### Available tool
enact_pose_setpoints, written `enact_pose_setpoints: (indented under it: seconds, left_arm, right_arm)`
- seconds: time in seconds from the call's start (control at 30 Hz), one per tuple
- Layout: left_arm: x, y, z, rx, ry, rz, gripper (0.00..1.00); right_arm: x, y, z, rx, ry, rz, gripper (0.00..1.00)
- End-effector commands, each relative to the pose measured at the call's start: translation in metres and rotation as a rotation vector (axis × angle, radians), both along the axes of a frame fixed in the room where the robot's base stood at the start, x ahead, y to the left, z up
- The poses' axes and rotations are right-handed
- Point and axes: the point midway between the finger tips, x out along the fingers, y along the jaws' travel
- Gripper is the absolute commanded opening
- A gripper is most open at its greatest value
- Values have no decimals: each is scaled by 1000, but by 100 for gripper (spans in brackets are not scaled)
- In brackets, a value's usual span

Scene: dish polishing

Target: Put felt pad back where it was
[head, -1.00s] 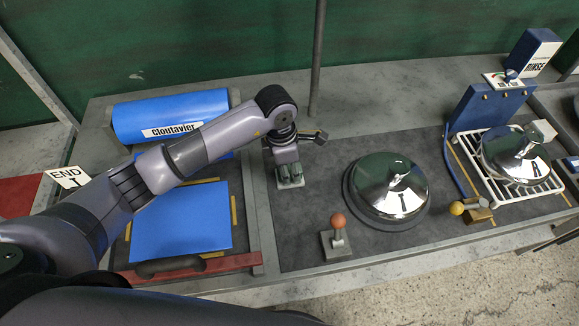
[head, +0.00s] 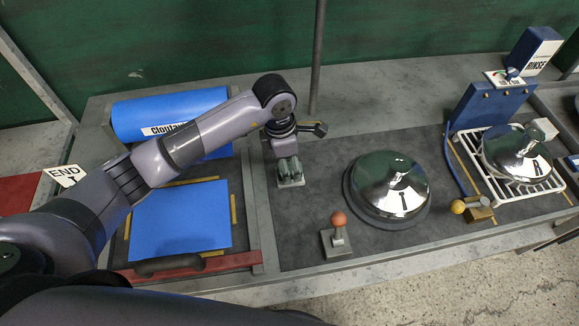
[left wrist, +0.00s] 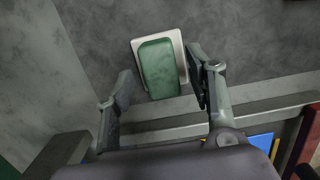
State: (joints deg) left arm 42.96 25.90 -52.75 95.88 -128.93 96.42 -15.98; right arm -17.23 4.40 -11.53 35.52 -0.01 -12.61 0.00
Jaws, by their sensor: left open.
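The felt pad (left wrist: 158,68) is a green block with rounded corners. It lies on a small pale holder plate (left wrist: 184,64) in the left wrist view. In the head view the same plate (head: 291,183) lies on the dark mat, left of the polished dome. My left gripper (left wrist: 161,78) is open, with one finger on either side of the pad in this view and gaps showing beside it. In the head view the left gripper (head: 289,168) is over the plate and hides most of the pad. My right gripper is not in view.
A shiny dome (head: 393,188) sits right of the plate, with an orange-knobbed lever (head: 338,229) in front. A second dome (head: 512,152) stands on a white rack at the right. A blue cloth (head: 182,218) and blue roll (head: 163,112) are at left.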

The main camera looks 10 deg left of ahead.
Motion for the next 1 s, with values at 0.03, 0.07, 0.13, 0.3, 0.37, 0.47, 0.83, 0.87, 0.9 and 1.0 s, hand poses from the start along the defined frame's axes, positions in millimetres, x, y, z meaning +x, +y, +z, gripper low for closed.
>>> enact_pose_setpoints:
  seconds: [0.03, 0.07, 0.13, 0.3, 0.37, 0.47, 0.83, 0.87, 0.9, 1.0]
  left_arm:
    - [1, 1, 8, 0, -7, -2, 50]
    - [1, 2, 14, 0, -7, -1, 50]
    - [0, 4, 29, 1, -7, -1, 50]
    - [-2, 8, 66, 0, -6, -1, 50]
    - [-3, 9, 76, 0, -5, 0, 50]
    - [-3, 10, 89, 0, -3, 0, 50]
    - [-5, 12, 101, 1, 1, 0, 50]
    - [-5, 12, 101, 1, 1, 0, 50]
    - [-5, 11, 101, 1, 1, 0, 50]
    - [-5, 11, 105, 1, 0, 0, 50]
  right_arm:
    - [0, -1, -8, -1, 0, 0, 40]
    - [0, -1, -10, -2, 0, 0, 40]
    - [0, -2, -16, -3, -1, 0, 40]
    - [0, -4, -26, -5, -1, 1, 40]
    - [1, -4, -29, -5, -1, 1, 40]
    - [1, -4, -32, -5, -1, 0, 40]
    - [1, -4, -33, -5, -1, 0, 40]
    - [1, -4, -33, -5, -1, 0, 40]
    - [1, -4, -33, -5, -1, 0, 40]
    - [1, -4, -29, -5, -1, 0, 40]
